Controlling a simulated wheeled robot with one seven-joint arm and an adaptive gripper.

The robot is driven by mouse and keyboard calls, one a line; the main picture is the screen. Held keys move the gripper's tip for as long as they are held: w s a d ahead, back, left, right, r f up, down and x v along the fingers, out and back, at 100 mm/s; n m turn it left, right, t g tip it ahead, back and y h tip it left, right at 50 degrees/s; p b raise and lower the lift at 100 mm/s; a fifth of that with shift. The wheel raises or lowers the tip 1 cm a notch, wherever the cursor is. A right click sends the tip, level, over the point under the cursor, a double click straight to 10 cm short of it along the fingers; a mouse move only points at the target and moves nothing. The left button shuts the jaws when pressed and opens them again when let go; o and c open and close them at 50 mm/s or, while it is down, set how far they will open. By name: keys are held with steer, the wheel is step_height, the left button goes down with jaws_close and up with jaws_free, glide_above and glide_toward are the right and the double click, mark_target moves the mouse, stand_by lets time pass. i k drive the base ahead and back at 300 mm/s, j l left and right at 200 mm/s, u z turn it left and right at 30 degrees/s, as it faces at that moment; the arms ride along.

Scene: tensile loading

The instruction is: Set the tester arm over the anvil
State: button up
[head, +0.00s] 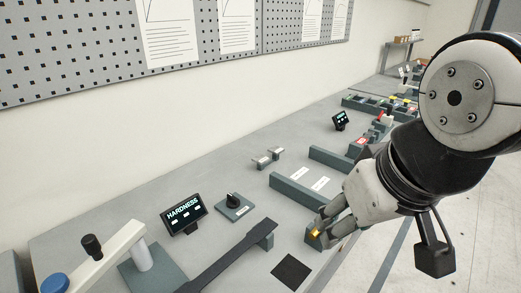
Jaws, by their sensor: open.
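The tester arm (117,246) is a cream-white bar at the lower left, with a black knob (92,246) standing on it and a blue cap (55,284) near its lower-left end. Its upper-right end sits over a pale cylindrical post (143,257) on a grey-green base (165,276). I cannot make out the anvil for certain. My gripper (322,227) is open, far to the right of the tester arm and not touching it. Its fingertips are close to a small grey-green block (313,242); whether they touch it is unclear.
A HARDNESS display (184,214) and a knob on a plate (233,206) stand behind the tester. A long dark bar (228,257) and a black square (291,271) lie between tester and gripper.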

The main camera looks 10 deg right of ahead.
mark_target(102, 258)
steer(key=u, duration=1.4)
steer(key=k+z, duration=0.1)
steer(key=z, duration=0.15)
